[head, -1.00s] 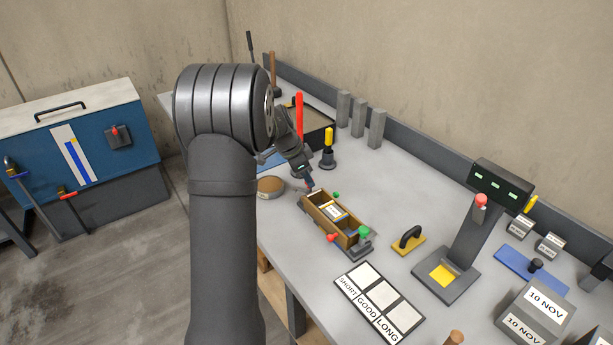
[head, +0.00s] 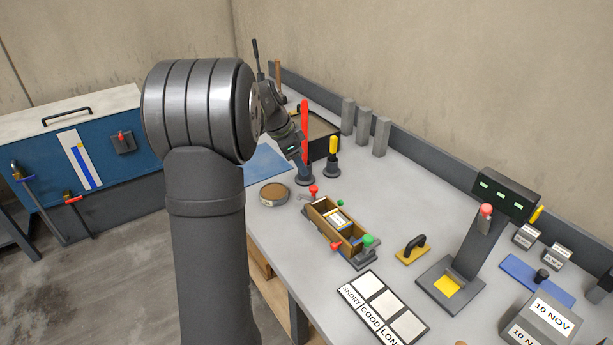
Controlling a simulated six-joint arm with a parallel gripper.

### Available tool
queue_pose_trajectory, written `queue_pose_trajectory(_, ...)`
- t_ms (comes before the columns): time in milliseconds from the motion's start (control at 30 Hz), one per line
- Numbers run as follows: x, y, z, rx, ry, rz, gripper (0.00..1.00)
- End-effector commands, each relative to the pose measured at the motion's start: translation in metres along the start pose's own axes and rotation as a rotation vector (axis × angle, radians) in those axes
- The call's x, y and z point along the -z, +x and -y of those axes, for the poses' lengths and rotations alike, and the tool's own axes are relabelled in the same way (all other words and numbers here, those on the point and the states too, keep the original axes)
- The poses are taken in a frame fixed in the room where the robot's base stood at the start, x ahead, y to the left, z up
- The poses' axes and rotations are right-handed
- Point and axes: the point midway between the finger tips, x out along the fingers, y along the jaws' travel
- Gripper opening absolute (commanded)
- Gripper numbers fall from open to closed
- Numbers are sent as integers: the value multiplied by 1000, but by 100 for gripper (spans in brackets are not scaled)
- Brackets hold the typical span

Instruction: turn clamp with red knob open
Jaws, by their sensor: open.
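A wooden mould (head: 318,226) with a labelled card inside lies on the bench, with clamps around it. One red knob (head: 314,189) stands up at its far left end, next to a small metal clamp arm. Another red knob (head: 336,246) sticks out low at the near left side. A green knob (head: 368,240) stands at the near right end, and a smaller green knob (head: 340,203) at the far right side. My gripper (head: 304,177) is open, behind and slightly left of the far red knob, apart from it. Its fingertips are small and partly unclear against the dark tool base.
A round brown-topped tin (head: 274,193) stands left of the mould. A yellow float (head: 411,254) and a label board (head: 383,309) lie at the near right.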

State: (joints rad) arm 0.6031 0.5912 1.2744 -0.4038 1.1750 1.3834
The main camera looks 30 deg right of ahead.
Motion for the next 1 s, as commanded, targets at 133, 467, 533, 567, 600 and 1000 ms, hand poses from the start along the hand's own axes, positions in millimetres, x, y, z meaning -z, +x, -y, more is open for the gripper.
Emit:
queue_pose_trajectory(133,0,-36,1,4,-1,0,47)
queue_pose_trajectory(467,0,-77,0,1,0,0,47)
queue_pose_trajectory(533,0,-79,0,1,0,0,47)
queue_pose_trajectory(567,0,-79,0,0,0,0,47)
queue_pose_trajectory(600,0,-79,0,0,0,0,47)
queue_pose_trajectory(1000,0,-68,0,-1,0,1,47)
